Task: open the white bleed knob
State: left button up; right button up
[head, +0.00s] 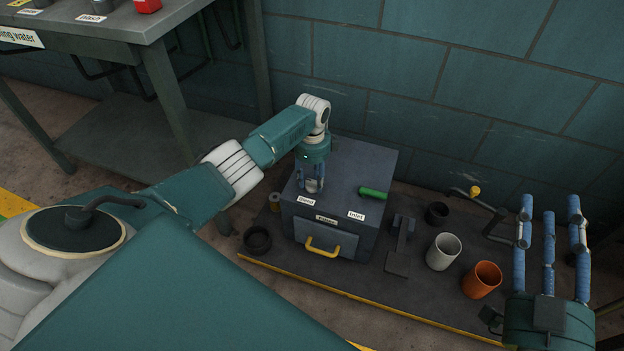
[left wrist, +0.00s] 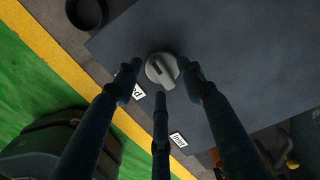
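The bleed knob (left wrist: 161,70) is a round, light grey-white knob with a raised bar, on top of a dark grey box (head: 365,160). In the head view the knob (head: 312,186) is partly hidden by my left gripper (head: 312,183), which points straight down over it. In the left wrist view the three fingers (left wrist: 159,76) are spread around the knob, with small gaps showing, so it looks open; contact is not clear. A "bleed" label sits beside the knob. My right gripper (head: 551,208) is open and empty at the right, fingers spread.
The box has a green handle (head: 373,193), an "inlet" label (head: 356,215) and a yellow drawer handle (head: 323,247). A grey-white cup (head: 443,252), an orange cup (head: 482,280) and a crank with a yellow knob (head: 475,192) stand to the right. A workbench (head: 130,28) is at upper left.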

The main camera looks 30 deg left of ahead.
aim_at(312, 182)
pick_arm(q)
notch_tip(312, 182, up, 12)
dwell(0.7)
dwell(0.4)
